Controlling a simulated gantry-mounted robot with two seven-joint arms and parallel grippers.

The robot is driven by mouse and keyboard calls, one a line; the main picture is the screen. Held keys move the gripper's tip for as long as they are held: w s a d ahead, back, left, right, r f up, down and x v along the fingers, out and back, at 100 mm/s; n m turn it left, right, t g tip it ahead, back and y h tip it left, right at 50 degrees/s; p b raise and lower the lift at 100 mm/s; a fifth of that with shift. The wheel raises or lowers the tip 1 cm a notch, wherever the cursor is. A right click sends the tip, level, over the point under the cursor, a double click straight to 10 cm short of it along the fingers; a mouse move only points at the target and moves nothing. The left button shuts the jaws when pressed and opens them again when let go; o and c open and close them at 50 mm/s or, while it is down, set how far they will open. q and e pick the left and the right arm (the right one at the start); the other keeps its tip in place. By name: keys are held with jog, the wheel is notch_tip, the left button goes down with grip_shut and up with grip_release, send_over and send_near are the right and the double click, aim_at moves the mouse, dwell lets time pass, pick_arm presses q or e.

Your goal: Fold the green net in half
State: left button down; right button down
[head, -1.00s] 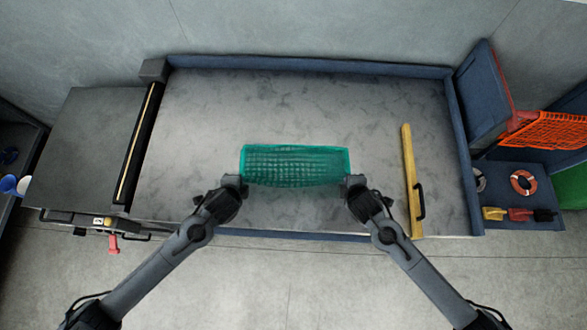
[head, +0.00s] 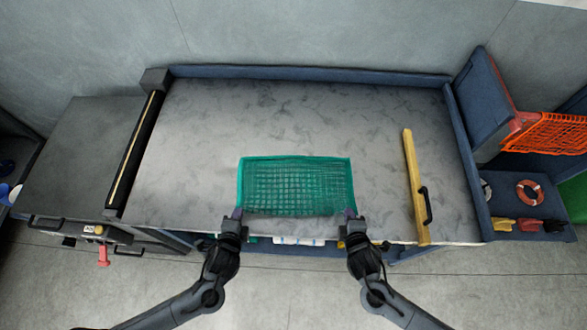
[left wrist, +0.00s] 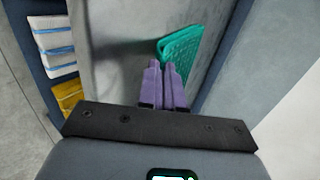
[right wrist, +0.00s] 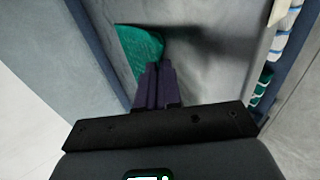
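The green net (head: 296,184) lies as a wide rectangle on the grey table, near its front edge. Its near edge sags slightly in the middle. I cannot tell how many layers it has. My left gripper (head: 237,213) is at its near left corner, and my right gripper (head: 350,213) is at its near right corner. In the left wrist view the purple fingers (left wrist: 162,64) are nearly together at the net's edge (left wrist: 180,44). In the right wrist view the fingers (right wrist: 159,63) are also close together against the net (right wrist: 138,46). The pinched corners are mostly hidden.
A yellow bar (head: 412,185) with a black handle lies on the table (head: 200,140) to the right. A dark roller (head: 136,150) borders the left side. Blue rims (head: 300,71) edge the back and right.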

pick_arm(q)
jog(key=shift+w, duration=0.1)
pick_arm(e)
jog(key=shift+w, duration=0.1)
pick_arm(q)
jog(key=c, duration=1)
grip_release()
pick_arm(e)
jog(key=c, duration=1)
grip_release()
pick_arm(q)
jog(key=shift+r, duration=0.1)
pick_arm(e)
jog(key=shift+r, duration=0.1)
pick_arm(q)
jog(key=shift+r, duration=0.3)
pick_arm(e)
jog(key=shift+r, duration=0.3)
pick_arm(q)
jog(key=s+r, duration=0.6)
jog(key=r, duration=0.2)
pick_arm(e)
jog(key=s+r, duration=0.6)
jog(key=r, duration=0.2)
pick_arm(q)
jog(key=shift+r, duration=0.1)
pick_arm(e)
jog(key=shift+r, duration=0.1)
